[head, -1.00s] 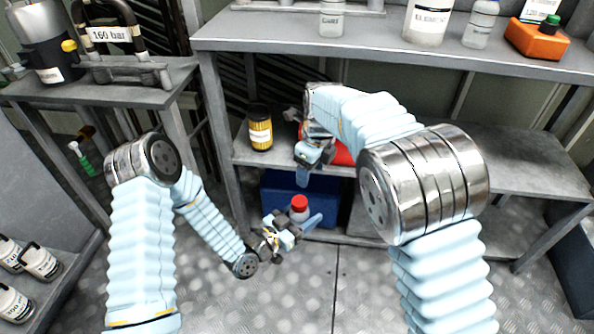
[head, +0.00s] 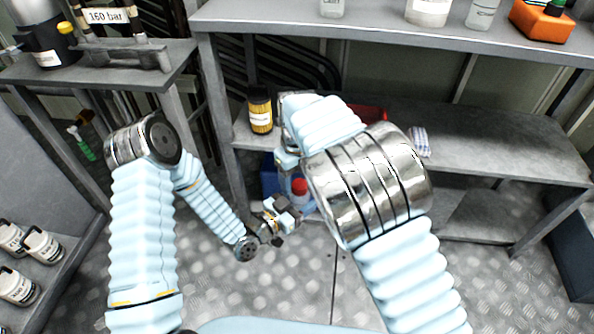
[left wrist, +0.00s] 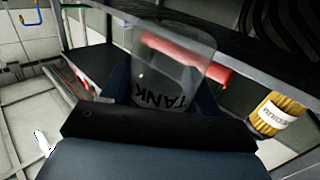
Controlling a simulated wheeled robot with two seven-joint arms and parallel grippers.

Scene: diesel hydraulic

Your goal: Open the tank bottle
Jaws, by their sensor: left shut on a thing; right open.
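The tank bottle is translucent with a red cap (head: 299,187). Its body (left wrist: 172,75), lettered TANK, shows in the left wrist view, where the letters appear upside down. My left gripper (head: 300,208) is shut on the bottle below the cap, in front of the lower shelf. The dark and blue-grey gripper part fills the bottom of the left wrist view. My right gripper (head: 288,163) is open above and slightly left of the cap. Its forearm covers part of it, so I cannot tell whether its fingers touch the cap.
A yellow filter (head: 260,110) with a black top stands on the middle shelf (head: 480,150). A red object (head: 372,112) and a striped cloth (head: 420,142) lie there too. A blue bin (head: 269,175) is behind the bottle. Bottles and an orange box (head: 541,33) stand on the top shelf.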

